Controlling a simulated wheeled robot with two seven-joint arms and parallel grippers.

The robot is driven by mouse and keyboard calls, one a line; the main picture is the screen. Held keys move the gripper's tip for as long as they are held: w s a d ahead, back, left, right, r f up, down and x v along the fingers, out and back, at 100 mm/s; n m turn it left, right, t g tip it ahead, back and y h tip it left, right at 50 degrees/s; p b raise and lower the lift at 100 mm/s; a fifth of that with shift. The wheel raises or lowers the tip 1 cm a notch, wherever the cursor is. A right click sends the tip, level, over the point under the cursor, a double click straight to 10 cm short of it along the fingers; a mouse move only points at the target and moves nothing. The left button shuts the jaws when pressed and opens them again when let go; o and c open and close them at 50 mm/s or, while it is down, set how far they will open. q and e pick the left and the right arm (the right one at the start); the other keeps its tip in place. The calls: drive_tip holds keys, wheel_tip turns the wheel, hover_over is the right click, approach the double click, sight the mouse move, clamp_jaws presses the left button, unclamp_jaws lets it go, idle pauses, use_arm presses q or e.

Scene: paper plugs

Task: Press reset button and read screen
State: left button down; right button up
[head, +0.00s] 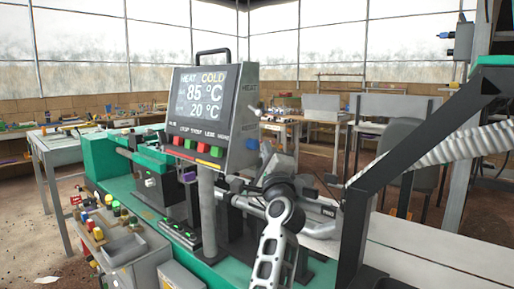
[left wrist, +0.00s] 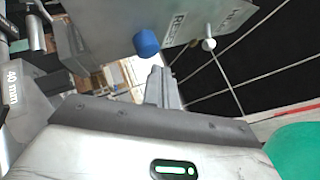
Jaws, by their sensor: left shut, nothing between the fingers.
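The control box has a dark screen (head: 207,93) that reads HEAT, COLD, 85 °C and 20 °C. A blue button (head: 252,144) sits on the box's right side. In the left wrist view the blue button (left wrist: 146,43) is beside a label that reads RESET (left wrist: 178,26). My left gripper (head: 266,150) is close to that side of the box. In the left wrist view its fingers (left wrist: 157,76) are shut and empty, just below and right of the blue button. A small gap seems to separate them. My right gripper is not in view.
A row of green and red buttons (head: 190,144) lies under the screen. A metal toggle switch (left wrist: 208,44) stands near the reset button. The box stands on a grey post (head: 207,205) above a green machine bed (head: 130,185). Workbenches and a chair (head: 400,145) are behind.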

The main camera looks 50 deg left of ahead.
use_arm(q)
drive_tip(key=shift+w+d+b, duration=0.15)
drive_tip(key=shift+d+b, duration=0.4)
drive_tip(key=shift+d, duration=0.7)
drive_tip(key=shift+w+d+b, duration=0.15)
drive_tip(key=shift+d+b, duration=0.4)
drive_tip(key=shift+d, duration=0.7)
